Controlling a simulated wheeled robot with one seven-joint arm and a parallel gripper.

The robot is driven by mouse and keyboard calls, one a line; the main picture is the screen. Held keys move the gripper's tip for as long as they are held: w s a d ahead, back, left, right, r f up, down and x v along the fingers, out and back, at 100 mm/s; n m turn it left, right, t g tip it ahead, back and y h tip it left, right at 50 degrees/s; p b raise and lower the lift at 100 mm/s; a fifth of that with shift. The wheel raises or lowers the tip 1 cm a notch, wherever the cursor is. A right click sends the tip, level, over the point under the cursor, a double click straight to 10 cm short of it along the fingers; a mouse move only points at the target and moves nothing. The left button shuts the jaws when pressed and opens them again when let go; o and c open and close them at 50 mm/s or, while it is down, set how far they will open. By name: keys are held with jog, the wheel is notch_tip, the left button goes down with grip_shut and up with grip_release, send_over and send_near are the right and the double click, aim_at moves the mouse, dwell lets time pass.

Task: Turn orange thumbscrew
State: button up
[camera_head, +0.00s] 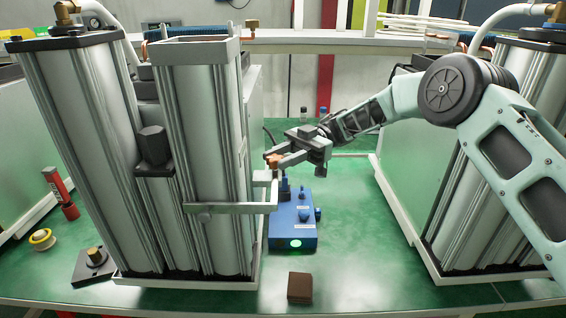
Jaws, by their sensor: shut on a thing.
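The orange thumbscrew (273,160) is a small orange piece at the right side of the front-left sieve column (203,160), above a light metal bracket (235,208). My gripper (279,160) reaches in from the right, with its fingers pointing left. The fingertips are closed at the thumbscrew and partly cover it. How far the thumbscrew is turned cannot be told.
A blue box (292,228) with knobs and a green light stands just below my gripper. A brown block (300,287) lies at the front of the green table (370,285). More columns (480,210) stand at right. A yellow tape roll (42,239) lies at left.

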jog(key=shift+w+a+r+n+g+h+p, duration=0.1)
jog(key=shift+n+g+h+p, duration=0.15)
jog(key=shift+n+g+h, duration=0.45)
jog(key=shift+w+a+r+n+g+h+p, duration=0.1)
jog(key=shift+n+g+h+p, duration=0.1)
jog(key=shift+n+g+h, duration=0.5)
jog(key=shift+g+h, duration=0.3)
jog(key=shift+h, duration=0.2)
jog(key=o, duration=1)
jog(key=shift+s, duration=0.1)
jog(key=shift+f, duration=0.1)
